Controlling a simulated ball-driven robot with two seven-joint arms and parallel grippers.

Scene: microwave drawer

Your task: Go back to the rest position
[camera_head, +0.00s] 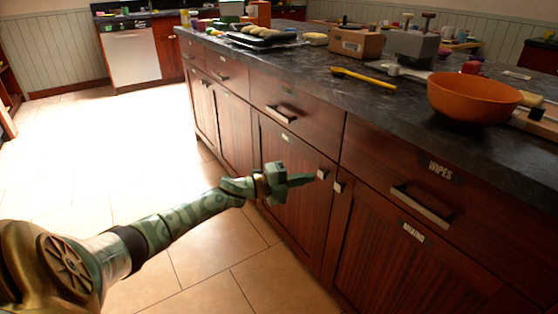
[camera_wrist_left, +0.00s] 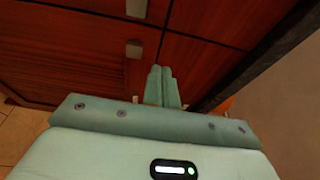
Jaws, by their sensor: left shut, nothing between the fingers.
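My left arm reaches in from the left in the head view, and its green gripper (camera_head: 300,179) is in front of the dark red wooden cabinet doors. The gripper is shut and empty, with its fingertips close to a door knob (camera_head: 322,174). I cannot tell from the head view whether they touch it. In the left wrist view the two fingers (camera_wrist_left: 163,72) are together with nothing between them, and a knob (camera_wrist_left: 134,49) shows to their left. My right gripper is not in view.
A dark stone counter (camera_head: 310,75) runs above the cabinet. On it are an orange bowl (camera_head: 473,97), a yellow spoon (camera_head: 363,77), a wooden box (camera_head: 356,43) and a tray of loaves (camera_head: 262,40). A drawer handle (camera_head: 421,205) sticks out at the right. The tiled floor (camera_head: 130,170) at left is clear.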

